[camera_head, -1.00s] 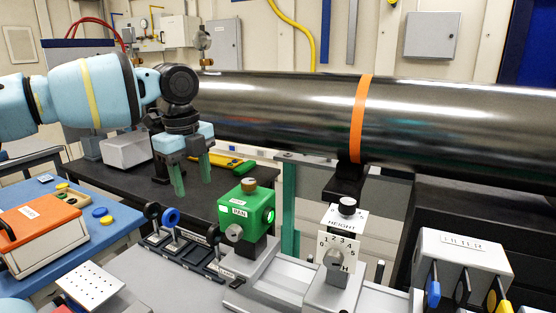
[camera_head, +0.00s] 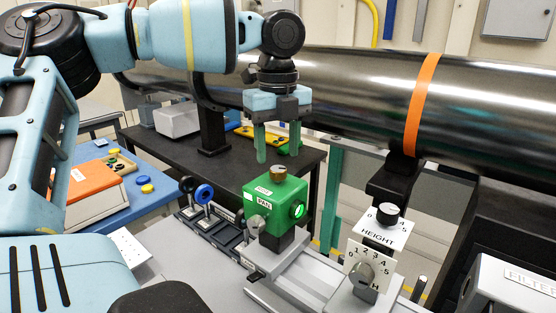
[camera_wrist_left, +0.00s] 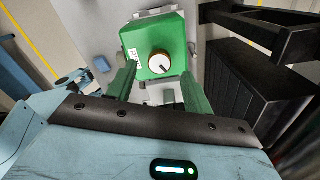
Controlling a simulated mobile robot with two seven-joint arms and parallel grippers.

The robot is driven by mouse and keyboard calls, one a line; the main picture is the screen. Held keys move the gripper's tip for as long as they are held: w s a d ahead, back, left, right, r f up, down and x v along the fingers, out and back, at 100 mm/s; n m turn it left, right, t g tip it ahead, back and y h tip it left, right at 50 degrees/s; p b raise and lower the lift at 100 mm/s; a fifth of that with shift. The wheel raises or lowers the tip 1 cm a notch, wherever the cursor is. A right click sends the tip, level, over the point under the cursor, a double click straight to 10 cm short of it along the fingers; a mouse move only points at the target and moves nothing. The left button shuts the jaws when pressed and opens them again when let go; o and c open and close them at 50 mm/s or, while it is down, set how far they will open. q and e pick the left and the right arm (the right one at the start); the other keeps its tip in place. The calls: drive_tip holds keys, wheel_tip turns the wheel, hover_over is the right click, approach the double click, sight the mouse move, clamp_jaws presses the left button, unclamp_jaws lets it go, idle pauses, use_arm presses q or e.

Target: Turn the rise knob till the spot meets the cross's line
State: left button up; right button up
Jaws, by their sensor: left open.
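The green box (camera_head: 268,212) stands on a rail, with a brass knob (camera_head: 278,173) on top and small white labels; one reads PAN, and the upper one looks like RISE. A grey knob (camera_head: 257,226) is on its left side and a green-lit round port (camera_head: 298,210) on its right. My left gripper (camera_head: 278,154) points down, open and empty, with its green fingers just above the brass knob. In the left wrist view, the knob (camera_wrist_left: 159,63) shows between and beyond the open fingers (camera_wrist_left: 160,76). I cannot make out a spot or cross. My right gripper is out of view.
A HEIGHT stand (camera_head: 385,233) with a black knob and a numbered dial stands right of the box. A FILTER box (camera_head: 510,285) is at the lower right. The large dark pipe (camera_head: 340,95) runs behind the gripper.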

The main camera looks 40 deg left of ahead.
sight(278, 168)
use_arm(q)
drive_tip(key=shift+f, duration=1.7)
drive_tip(key=c, duration=1)
drive_tip(key=shift+o, duration=0.2)
drive_tip(key=n, duration=0.5)
drive_tip(key=o, duration=1)
drive_tip(key=shift+c, duration=0.2)
drive_tip(key=shift+r, duration=0.1)
drive_tip(key=shift+r, duration=3.85)
